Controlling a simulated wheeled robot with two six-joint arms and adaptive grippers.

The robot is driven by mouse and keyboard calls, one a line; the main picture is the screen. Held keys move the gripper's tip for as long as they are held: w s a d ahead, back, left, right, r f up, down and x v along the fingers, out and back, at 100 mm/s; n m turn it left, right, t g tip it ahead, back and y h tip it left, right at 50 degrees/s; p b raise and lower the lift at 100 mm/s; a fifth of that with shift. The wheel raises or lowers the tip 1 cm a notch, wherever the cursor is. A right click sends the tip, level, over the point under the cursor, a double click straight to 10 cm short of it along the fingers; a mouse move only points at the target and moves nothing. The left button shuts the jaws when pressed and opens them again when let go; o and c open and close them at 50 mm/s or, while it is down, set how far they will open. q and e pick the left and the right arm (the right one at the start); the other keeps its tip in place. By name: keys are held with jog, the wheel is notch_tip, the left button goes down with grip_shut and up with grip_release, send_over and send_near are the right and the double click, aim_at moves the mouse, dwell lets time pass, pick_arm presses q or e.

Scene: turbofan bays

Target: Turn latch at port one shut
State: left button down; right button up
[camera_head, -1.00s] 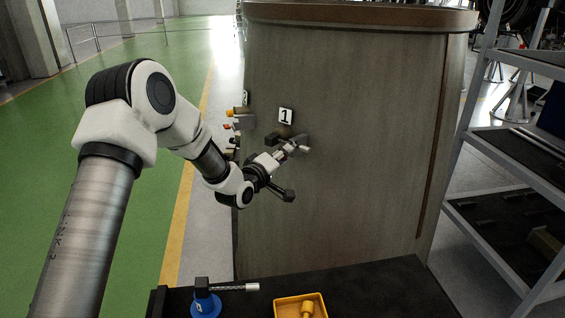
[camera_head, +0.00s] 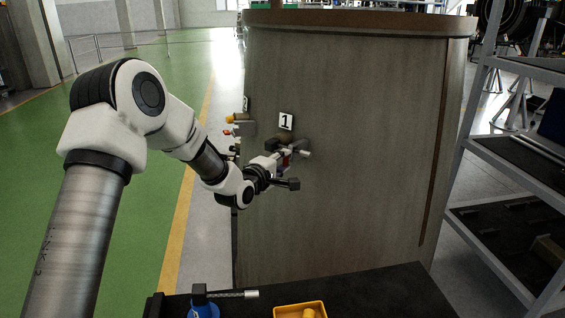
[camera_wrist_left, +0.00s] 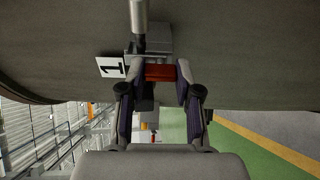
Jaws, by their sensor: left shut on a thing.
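The latch at port one shows as a red bar (camera_wrist_left: 159,73) in the left wrist view, below a grey fitting (camera_wrist_left: 158,40) on the curved casing. The square plate marked 1 (camera_head: 286,121) is just above the port in the head view; in the wrist view the plate (camera_wrist_left: 110,67) appears turned sideways. My left gripper (camera_head: 284,160) is at the port, its fingers on both sides of the red bar in the wrist view (camera_wrist_left: 160,78), shut on it. In the head view the fingers cover much of the latch. My right gripper is in neither view.
The casing (camera_head: 350,190) fills the middle. Another port with yellow and red parts (camera_head: 236,120) is at its left edge. A black bench top (camera_head: 380,288) in front holds a yellow tray (camera_head: 284,310) and a blue-based tool (camera_head: 204,309). Shelves (camera_head: 510,150) stand right.

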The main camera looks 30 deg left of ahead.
pick_arm(q)
jog(key=shift+r, duration=0.1)
jog(key=c, duration=0.8)
grip_release()
jog(key=s+r, duration=0.1)
jog(key=s, duration=1)
jog(key=shift+s+a, duration=0.2)
jog(key=shift+s, duration=0.2)
jog(key=shift+r, duration=0.15)
